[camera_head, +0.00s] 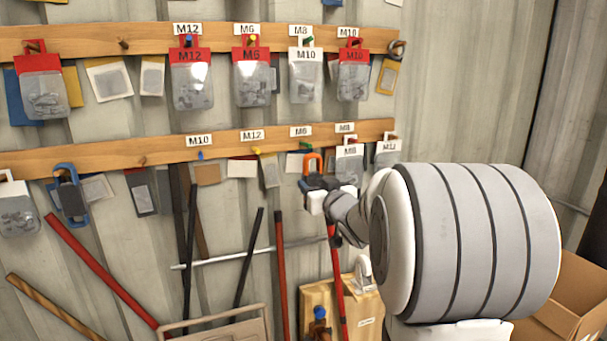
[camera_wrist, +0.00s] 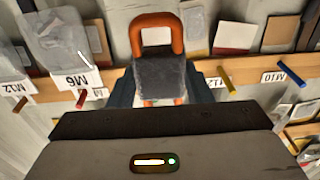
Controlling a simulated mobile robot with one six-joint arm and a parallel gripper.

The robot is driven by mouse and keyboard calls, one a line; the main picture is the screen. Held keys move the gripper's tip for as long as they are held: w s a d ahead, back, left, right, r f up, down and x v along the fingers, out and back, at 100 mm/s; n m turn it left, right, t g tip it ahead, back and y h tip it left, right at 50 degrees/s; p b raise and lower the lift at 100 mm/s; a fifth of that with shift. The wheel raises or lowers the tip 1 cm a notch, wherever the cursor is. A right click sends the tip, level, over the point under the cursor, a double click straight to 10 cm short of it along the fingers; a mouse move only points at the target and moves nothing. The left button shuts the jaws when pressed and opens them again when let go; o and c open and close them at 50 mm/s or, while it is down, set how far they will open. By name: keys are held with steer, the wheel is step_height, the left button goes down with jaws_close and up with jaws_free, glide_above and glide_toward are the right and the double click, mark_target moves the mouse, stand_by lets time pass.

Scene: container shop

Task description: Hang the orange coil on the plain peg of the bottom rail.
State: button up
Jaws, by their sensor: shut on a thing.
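The orange coil (camera_head: 312,163) is an orange loop with a dark grey middle. In the wrist view the coil (camera_wrist: 157,72) fills the space between the fingertips. My gripper (camera_head: 316,186) is shut on it just in front of and below the bottom rail (camera_head: 115,158). The gripper also shows in the wrist view (camera_wrist: 160,96). Whether the coil touches the rail is unclear. In the wrist view, a brown, plain-looking peg (camera_wrist: 20,104) is at the far left. Red, yellow (camera_wrist: 228,80) and blue pegs also show on the rail. Rail parts behind the coil are hidden.
Bags hang near the rail's right end, including a white-topped one (camera_head: 349,165). A blue coil (camera_head: 69,195) hangs at left. The top rail (camera_head: 90,38) carries red-topped bags. Rods lean below; a cardboard box (camera_head: 568,300) stands at lower right.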

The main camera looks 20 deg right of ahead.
steer(key=w+a+f, duration=0.1)
steer(key=a+f, duration=0.4)
steer(key=f, duration=0.5)
steer(key=w+a+f+h, duration=0.1)
steer(key=a+f, duration=0.4)
steer(key=f, duration=0.6)
steer(key=w+a+f, duration=0.1)
steer(key=a+f, duration=0.4)
steer(key=f, duration=0.5)
steer(key=w+a+r+m+h+b, duration=0.1)
steer(key=a+r+m+h, duration=0.1)
steer(key=a+r, duration=0.5)
steer(key=w+a+r+m+h, duration=0.2)
steer(key=a+r+h, duration=0.15)
steer(key=r, duration=0.45)
steer(key=s+a+r+y+b, duration=0.1)
steer(key=s+a+r, duration=0.3)
steer(key=a+r, duration=0.45)
steer(key=s+a+r, duration=0.4)
steer(key=a+r, duration=0.2)
steer(key=r, duration=0.5)
steer(key=w+f, duration=0.1)
steer(key=w, duration=0.9)
steer(key=shift+w+d+f+n+p, duration=0.2)
steer(key=shift+w+f+n+p, duration=0.1)
steer(key=shift+p, duration=0.15)
